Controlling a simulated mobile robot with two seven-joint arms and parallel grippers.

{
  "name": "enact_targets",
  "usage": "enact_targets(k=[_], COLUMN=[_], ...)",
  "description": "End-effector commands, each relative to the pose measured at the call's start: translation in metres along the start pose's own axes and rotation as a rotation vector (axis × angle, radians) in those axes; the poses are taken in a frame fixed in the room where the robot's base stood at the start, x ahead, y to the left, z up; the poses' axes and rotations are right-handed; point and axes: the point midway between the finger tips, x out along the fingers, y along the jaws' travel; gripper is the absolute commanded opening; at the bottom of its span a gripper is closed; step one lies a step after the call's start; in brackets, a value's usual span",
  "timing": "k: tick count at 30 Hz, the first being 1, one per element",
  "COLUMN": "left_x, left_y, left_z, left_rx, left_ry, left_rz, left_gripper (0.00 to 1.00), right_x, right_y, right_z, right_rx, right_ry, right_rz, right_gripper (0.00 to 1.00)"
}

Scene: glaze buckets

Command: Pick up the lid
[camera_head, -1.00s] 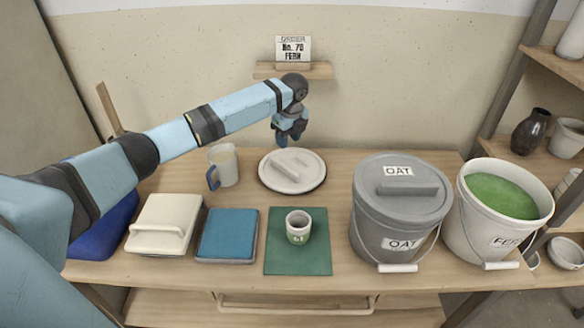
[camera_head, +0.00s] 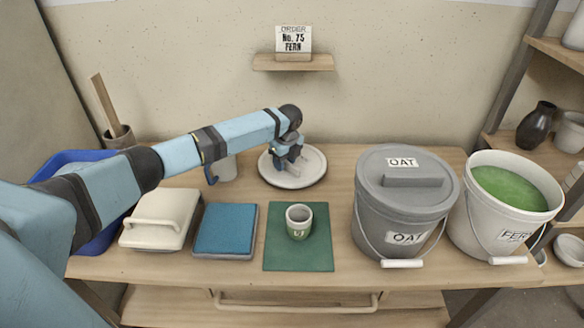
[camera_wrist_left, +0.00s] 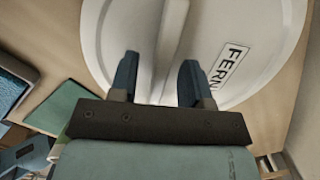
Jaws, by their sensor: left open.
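The white round lid (camera_head: 314,166) lies flat on the bench near the wall. In the left wrist view the lid (camera_wrist_left: 110,35) fills the top, with a label reading FERN. Its raised bar handle (camera_wrist_left: 170,45) runs between my fingers. My left gripper (camera_head: 291,163) is over the lid, open, with one finger on each side of the handle (camera_wrist_left: 158,85). Whether the fingers touch the lid I cannot tell. The uncovered FERN bucket (camera_head: 480,225) holds green glaze at the right. My right gripper is not in view.
A grey OAT bucket (camera_head: 375,220) with its lid on stands right of the green mat (camera_head: 295,257), which holds a small cup (camera_head: 299,228). A mug (camera_head: 228,168) stands left of the lid, partly behind my arm.

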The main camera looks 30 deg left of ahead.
Motion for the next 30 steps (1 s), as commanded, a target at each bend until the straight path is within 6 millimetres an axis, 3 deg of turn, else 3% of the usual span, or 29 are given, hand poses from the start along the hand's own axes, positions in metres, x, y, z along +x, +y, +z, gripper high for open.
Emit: enact_targets(k=[19,25,30], left_x=[0.0012,0.0017,0.0014], left_y=[-0.0001,-0.0002,-0.0003], left_z=[-0.0008,-0.0007,-0.0005], left_rx=[0.0,0.001,0.0], left_ry=[0.001,0.001,0.0], left_rz=[0.0,-0.001,-0.001], left_gripper=[0.44,0.0,0.0], right_x=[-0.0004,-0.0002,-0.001], right_y=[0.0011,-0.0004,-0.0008], right_z=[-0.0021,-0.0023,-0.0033], right_rx=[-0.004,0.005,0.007], right_ry=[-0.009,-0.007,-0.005], right_rz=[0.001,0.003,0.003], right_gripper=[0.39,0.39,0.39])
